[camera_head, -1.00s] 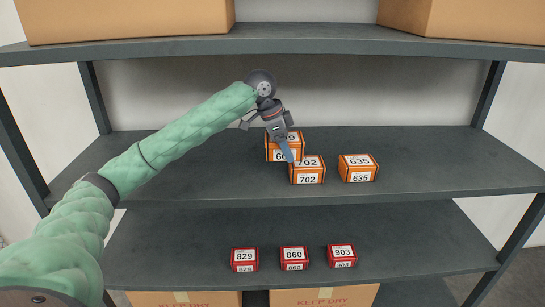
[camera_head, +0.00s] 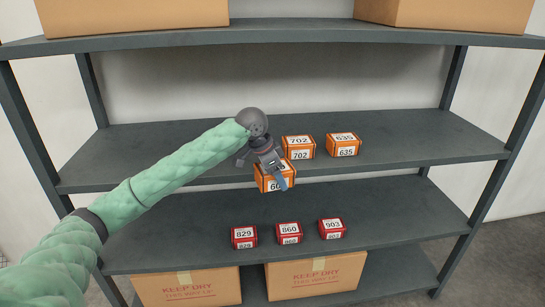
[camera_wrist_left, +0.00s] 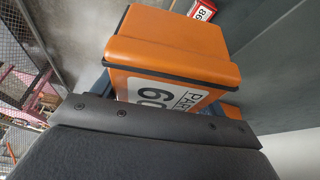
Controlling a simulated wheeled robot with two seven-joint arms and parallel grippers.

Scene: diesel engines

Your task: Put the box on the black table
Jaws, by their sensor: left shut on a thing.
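My left gripper (camera_head: 272,178) is shut on an orange box (camera_head: 268,185) with a white label starting with 6. The box is held in front of the middle shelf's front edge, partly hidden by the gripper. In the left wrist view the orange box (camera_wrist_left: 172,50) fills the middle, with its label partly covered by the dark gripper body (camera_wrist_left: 150,118). No black table shows in these views. My right gripper is not in view.
Orange boxes 702 (camera_head: 299,148) and 635 (camera_head: 343,145) stand on the middle shelf (camera_head: 420,140). Red boxes 829 (camera_head: 244,237), 860 (camera_head: 289,233) and 903 (camera_head: 332,229) stand on the shelf below. Cardboard boxes (camera_head: 316,275) sit at the bottom, others on top.

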